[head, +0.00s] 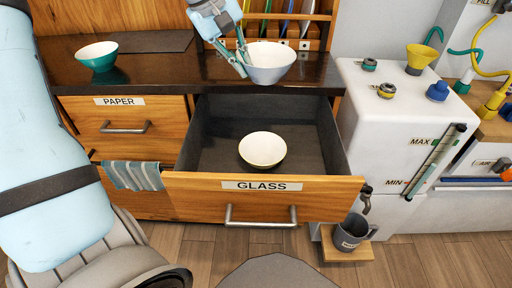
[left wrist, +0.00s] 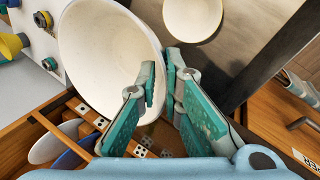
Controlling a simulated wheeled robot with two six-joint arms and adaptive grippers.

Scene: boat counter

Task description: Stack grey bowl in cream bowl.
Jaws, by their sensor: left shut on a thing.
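The grey bowl (head: 268,66) is held upright above the back edge of the open drawer, near the counter's front edge. My left gripper (head: 243,58) is shut on the left side of its rim. In the left wrist view the grey bowl (left wrist: 100,50) is large, with its pale inside showing, and the gripper (left wrist: 162,82) pinches its wall. The cream bowl (head: 262,150) sits upright and empty on the floor of the drawer, lower than the grey bowl and apart from it. It also shows in the left wrist view (left wrist: 193,14). My right gripper is not in view.
The open drawer (head: 265,184) labelled GLASS has free floor around the cream bowl. A teal bowl (head: 97,58) stands on the dark counter at left. A rack with upright plates is behind the gripper. A white tank (head: 400,130) stands right of the drawer.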

